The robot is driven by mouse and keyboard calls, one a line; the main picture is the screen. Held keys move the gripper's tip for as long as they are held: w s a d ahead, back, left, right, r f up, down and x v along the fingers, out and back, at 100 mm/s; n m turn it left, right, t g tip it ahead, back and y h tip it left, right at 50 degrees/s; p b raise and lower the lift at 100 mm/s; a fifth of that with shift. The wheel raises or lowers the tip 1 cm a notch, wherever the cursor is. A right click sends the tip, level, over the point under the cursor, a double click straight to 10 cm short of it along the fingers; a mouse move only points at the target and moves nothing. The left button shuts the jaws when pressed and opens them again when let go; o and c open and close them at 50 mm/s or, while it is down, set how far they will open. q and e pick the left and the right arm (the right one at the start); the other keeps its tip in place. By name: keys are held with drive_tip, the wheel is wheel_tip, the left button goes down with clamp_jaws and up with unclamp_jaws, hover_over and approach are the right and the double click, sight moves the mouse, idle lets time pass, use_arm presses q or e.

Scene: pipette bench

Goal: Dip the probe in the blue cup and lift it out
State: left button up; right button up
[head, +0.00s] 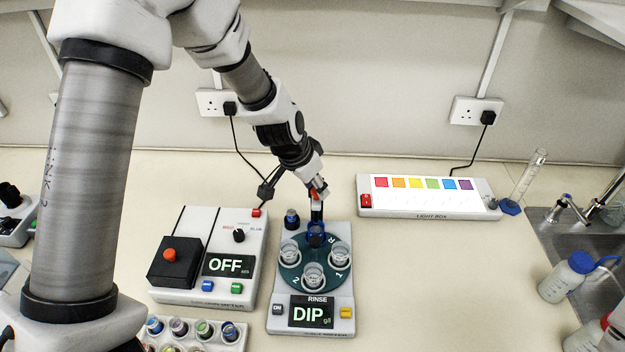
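My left gripper (317,191) reaches down from the upper left over the round dark-green carousel of the rinse unit (290,262). It is shut on the probe (317,210), a thin dark upright stick with an orange part near the fingers. The probe stands over the blue cup (316,236) at the back of the carousel, and its lower end meets the cup's rim in the picture. I cannot tell how deep the tip is. Several clear cups (313,274) sit in the other places. The unit's display (312,312) reads "DIP". My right gripper is not in view.
A meter box (190,297) reading "OFF" stands to the left of the rinse unit. A rack of colour-topped vials (238,346) is in front of it. A light box (480,207) lies at the back right. Bottles (560,280) stand by the sink (575,235). The bench between is clear.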

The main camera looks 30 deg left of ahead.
use_arm(q)
drive_tip(key=v, duration=1.2)
drive_tip(key=shift+w, duration=0.1)
